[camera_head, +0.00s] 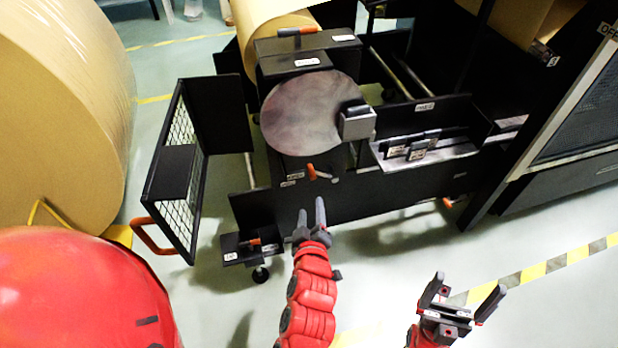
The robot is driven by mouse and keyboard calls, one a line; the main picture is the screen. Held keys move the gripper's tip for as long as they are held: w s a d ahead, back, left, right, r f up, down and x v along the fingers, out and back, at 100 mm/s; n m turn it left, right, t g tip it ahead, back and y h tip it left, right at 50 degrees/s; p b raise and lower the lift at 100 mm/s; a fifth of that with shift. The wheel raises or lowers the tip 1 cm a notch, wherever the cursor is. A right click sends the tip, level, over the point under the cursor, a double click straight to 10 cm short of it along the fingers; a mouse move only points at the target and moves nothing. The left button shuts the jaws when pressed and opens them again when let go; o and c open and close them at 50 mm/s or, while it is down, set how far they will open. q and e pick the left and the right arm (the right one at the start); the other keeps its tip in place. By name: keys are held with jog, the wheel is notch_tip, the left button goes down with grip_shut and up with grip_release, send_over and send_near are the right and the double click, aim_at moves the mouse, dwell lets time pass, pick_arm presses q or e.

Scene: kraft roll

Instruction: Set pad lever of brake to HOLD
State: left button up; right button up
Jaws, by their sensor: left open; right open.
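The brake shows a grey round disc (305,115) with a grey block (357,124) at its right edge. A small lever with an orange grip (312,172) sits just below the disc on the black frame; the small labels near it are too small to read, so I cannot tell its setting. My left gripper (311,208) is open and empty, its fingers pointing up the picture, a little below this lever and apart from it in the picture. My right gripper (470,286) is open and empty, over the floor at the lower right.
Other orange handles show on the top box (297,31) and a small low box (250,243). A black mesh guard door (178,165) stands open at the left. A large kraft roll (60,120) stands far left. A ledge (425,150) holds small dark pieces.

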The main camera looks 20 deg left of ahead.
aim_at(311, 177)
pick_arm(q)
jog(key=b+x, duration=0.1)
jog(key=x, duration=1.6)
jog(key=shift+w+d+r+b, duration=0.1)
jog(key=shift+r+b, duration=0.05)
jog(key=shift+b, duration=0.25)
grip_shut()
dwell(0.5)
